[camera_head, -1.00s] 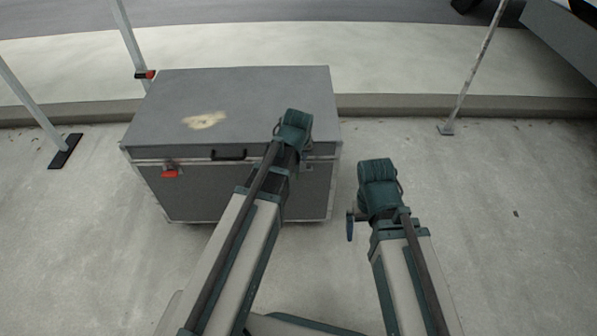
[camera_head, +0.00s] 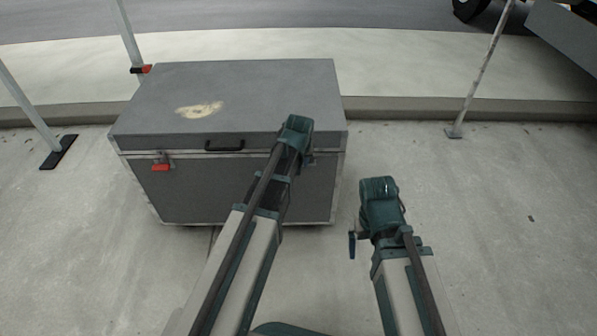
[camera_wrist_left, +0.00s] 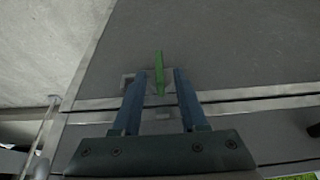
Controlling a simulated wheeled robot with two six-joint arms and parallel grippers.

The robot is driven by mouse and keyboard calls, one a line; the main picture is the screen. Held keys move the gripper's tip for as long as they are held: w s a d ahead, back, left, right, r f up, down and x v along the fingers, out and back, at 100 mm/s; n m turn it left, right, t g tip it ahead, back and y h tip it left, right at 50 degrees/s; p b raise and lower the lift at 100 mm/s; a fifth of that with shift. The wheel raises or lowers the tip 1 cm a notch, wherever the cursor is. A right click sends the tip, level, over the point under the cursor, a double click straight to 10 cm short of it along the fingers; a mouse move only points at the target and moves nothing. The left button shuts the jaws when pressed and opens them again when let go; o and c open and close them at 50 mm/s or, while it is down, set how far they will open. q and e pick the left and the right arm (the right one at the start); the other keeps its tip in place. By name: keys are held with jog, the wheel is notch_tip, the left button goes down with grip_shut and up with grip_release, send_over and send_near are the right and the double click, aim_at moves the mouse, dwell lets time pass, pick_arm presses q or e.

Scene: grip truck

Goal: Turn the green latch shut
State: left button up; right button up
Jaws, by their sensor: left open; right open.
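The green latch (camera_wrist_left: 159,73) shows in the left wrist view as a narrow upright bar on a pale metal plate, by the lid seam of the grey case (camera_head: 215,195). My left gripper (camera_wrist_left: 159,82) is open, with one blue finger on each side of the latch. I cannot tell whether either finger touches it. In the head view my left arm covers this latch and hides the left fingers. My right gripper (camera_head: 352,245) is over the bare floor, right of the case; its blue fingers show edge-on and hold nothing visible.
A red latch (camera_head: 160,167) sits at the left of the case front, with a black handle (camera_head: 224,146) in the middle. Metal poles stand behind left and at the right (camera_head: 480,85). A low kerb (camera_head: 440,110) runs behind.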

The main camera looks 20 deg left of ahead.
pick_arm(q)
jog(key=shift+w+a+f, duration=0.1)
jog(key=shift+w+f, duration=0.15)
jog(key=shift+f, duration=0.35)
pick_arm(e)
jog(key=shift+f, duration=0.6)
pick_arm(q)
grip_shut()
